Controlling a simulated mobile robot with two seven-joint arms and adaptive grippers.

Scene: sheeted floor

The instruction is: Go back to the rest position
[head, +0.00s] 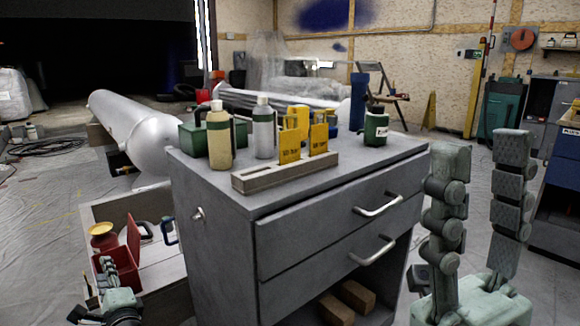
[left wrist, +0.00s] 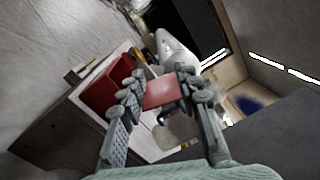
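My left gripper (head: 108,275) is at the lower left of the head view, partly cut off, in front of an open red box (head: 125,272). In the left wrist view its two fingers (left wrist: 160,88) are spread apart. The box's red panel (left wrist: 162,92) shows between them, and the box body (left wrist: 103,90) lies to their left. I see no grip on the panel, though contact cannot be ruled out. My right gripper (head: 480,165) stands at the right of the head view, fingers upright, apart and empty, beside the grey cabinet (head: 300,235).
The cabinet top carries a beige bottle (head: 220,140), a silver bottle (head: 263,132), yellow items (head: 290,140), a grey rack (head: 285,173) and a green-and-white container (head: 376,128). A low light-coloured surface (head: 160,265) holds the red box. A large silver cylinder (head: 140,130) lies behind.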

